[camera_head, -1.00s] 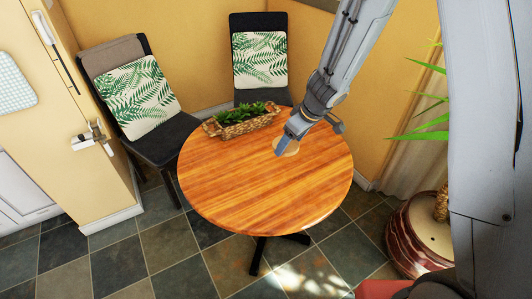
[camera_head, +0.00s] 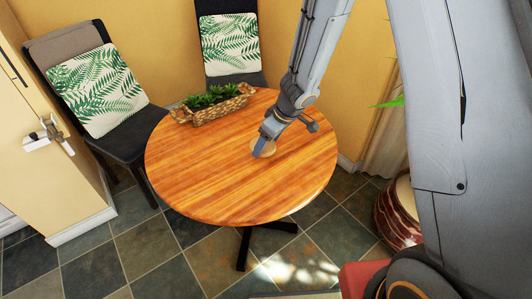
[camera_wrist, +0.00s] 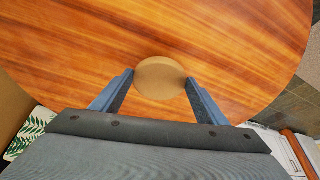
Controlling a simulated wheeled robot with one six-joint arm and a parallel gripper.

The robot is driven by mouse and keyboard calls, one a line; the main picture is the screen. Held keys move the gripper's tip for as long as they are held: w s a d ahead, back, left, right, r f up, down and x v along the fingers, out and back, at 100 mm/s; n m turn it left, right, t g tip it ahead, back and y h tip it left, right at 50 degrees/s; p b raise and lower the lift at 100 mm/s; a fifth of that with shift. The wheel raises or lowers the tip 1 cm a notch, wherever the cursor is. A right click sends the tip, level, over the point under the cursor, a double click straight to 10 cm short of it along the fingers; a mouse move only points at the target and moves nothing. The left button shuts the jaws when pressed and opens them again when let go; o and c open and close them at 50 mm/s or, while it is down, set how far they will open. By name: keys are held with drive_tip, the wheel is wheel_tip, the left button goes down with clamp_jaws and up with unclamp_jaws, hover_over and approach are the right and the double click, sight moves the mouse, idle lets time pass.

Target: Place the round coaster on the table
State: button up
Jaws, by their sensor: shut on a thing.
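The round coaster (camera_head: 263,147) is a tan, cork-coloured disc. It also shows in the wrist view (camera_wrist: 160,78), between the two fingertips of my gripper (camera_wrist: 158,88). My gripper is shut on it and holds it over the round wooden table (camera_head: 225,190), right of the table's middle. The fingers (camera_head: 262,145) partly cover the coaster in the head view. I cannot tell whether the coaster touches the tabletop or hangs just above it.
A woven basket with green plants (camera_head: 212,104) stands at the table's back edge. Two dark chairs with leaf-print cushions (camera_head: 97,90) (camera_head: 229,44) stand behind. A red-striped pot (camera_head: 400,212) is on the floor at right. The table's front and left are clear.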

sight(269, 148)
drive_tip(key=shift+f+b, duration=1.25)
drive_tip(key=shift+f, duration=0.65)
drive_tip(key=shift+f, duration=0.1)
drive_tip(key=o, duration=1)
drive_tip(key=shift+o, duration=0.2)
